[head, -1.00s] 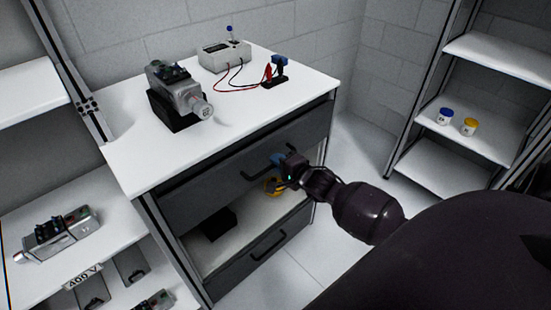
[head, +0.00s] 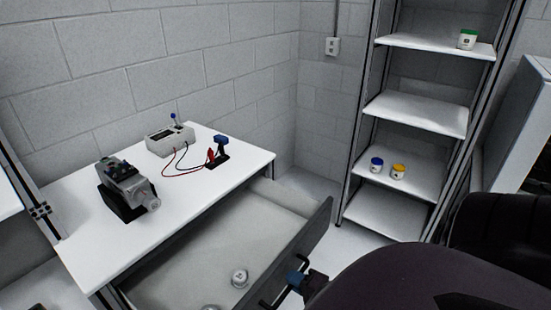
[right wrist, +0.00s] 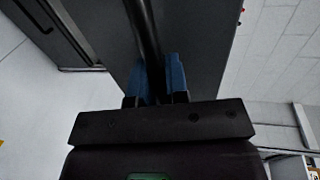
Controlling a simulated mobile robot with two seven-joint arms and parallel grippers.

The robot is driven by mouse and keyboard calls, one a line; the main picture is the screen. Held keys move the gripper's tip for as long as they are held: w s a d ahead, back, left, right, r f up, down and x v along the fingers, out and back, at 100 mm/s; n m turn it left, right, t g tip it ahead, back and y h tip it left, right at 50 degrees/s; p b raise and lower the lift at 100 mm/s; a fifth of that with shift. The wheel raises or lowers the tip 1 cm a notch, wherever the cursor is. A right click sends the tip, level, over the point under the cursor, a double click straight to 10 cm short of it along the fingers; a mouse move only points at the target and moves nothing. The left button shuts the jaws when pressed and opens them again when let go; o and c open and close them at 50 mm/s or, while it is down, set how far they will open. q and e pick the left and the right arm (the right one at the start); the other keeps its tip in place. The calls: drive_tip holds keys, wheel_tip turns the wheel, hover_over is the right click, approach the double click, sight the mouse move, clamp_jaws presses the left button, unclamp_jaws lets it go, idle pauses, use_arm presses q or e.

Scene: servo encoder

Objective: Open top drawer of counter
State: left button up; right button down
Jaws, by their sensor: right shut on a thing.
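The counter (head: 75,215) has a white top, and its top drawer (head: 318,232) is pulled far out in the head view. The drawer's light interior shows, with a white round jar (head: 239,277) and part of another at the bottom edge. My right gripper (head: 294,281) is at the dark handle (head: 272,292) on the drawer front. In the right wrist view, the blue fingertips (right wrist: 161,78) are shut on the handle bar (right wrist: 144,35), one on each side. My left gripper is not in view.
On the counter top stand a grey servo unit (head: 128,187), a meter box (head: 169,138) with red and black leads, and a small blue-topped device (head: 220,150). A shelf rack (head: 412,115) with small jars stands at the right. Bare floor lies between.

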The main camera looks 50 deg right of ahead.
drive_tip(key=f+p+v, duration=0.1)
drive_tip(key=v, duration=0.5)
drive_tip(key=shift+s, duration=0.25)
drive_tip(key=shift+f, duration=0.1)
drive_tip(key=c, duration=1.2)
unclamp_jaws()
drive_tip(key=shift+o, duration=0.2)
drive_tip(key=v, duration=1)
drive_tip(key=shift+s, duration=0.45)
drive_tip(key=shift+d, duration=0.15)
